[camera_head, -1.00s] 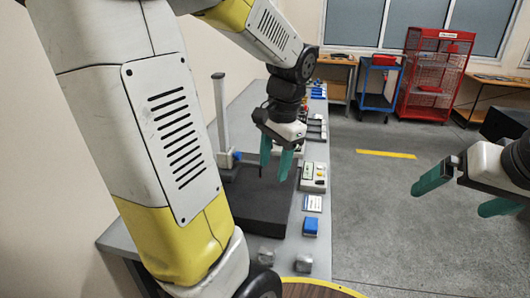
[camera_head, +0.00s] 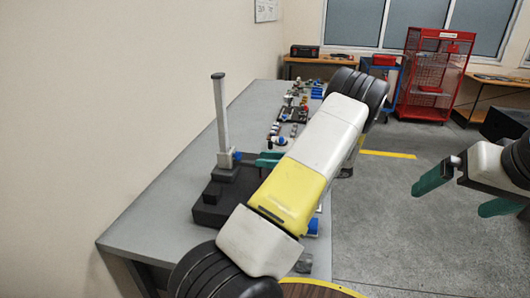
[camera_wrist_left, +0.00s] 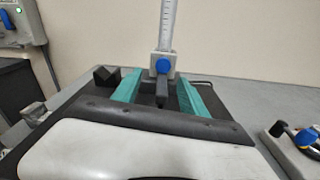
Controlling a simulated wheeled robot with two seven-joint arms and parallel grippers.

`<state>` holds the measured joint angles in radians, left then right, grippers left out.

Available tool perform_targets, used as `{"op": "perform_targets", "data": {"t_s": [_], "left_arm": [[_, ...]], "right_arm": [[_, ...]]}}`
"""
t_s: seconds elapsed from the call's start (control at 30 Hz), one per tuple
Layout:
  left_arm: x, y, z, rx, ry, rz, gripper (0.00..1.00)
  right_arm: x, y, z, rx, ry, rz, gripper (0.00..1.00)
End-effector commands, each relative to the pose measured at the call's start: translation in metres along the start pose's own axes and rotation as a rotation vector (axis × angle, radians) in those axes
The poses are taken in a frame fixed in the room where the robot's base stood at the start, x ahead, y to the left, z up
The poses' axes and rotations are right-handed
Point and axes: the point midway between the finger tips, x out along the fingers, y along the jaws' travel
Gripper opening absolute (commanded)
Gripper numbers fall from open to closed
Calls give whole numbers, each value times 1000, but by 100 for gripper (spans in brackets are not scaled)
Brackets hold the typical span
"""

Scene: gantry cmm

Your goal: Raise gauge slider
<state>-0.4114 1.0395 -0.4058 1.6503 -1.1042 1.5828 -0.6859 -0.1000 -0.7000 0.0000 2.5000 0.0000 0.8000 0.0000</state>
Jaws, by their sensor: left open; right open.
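The height gauge has a tall grey column (camera_head: 221,110) on a dark base at the table's left side. Its slider with a blue knob (camera_head: 236,156) sits low on the column. The left wrist view shows the slider (camera_wrist_left: 163,66) ahead, with a dark jaw (camera_wrist_left: 162,92) below it. My left gripper (camera_head: 268,158) is just right of the slider, its teal fingers level with it and pointing at it. In the left wrist view the open fingers (camera_wrist_left: 160,78) flank the slider and jaw, without clear contact. My right gripper (camera_head: 455,197) is open and empty over the floor.
A black plate (camera_head: 212,210) with a small dark block lies on the grey table (camera_head: 145,222). Several small parts (camera_head: 290,115) line the table further back. A wall bounds the left. My left arm hides the table's right edge.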

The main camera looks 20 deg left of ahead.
Motion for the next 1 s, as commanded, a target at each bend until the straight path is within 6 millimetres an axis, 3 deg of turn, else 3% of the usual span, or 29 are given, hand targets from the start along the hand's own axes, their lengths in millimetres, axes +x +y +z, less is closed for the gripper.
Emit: {"op": "perform_targets", "data": {"t_s": [0.17, 0.63, 1.0], "left_arm": [[0, -6, -2, 22, -47, -13, 51], [66, -6, 0, 21, -44, -11, 51], [75, -6, 1, 20, -44, -13, 51]], "right_arm": [[0, 0, 0, 0, 0, 0, 100], [0, 0, 0, 0, 0, 0, 100], [0, 0, 0, 0, 0, 0, 100]]}}
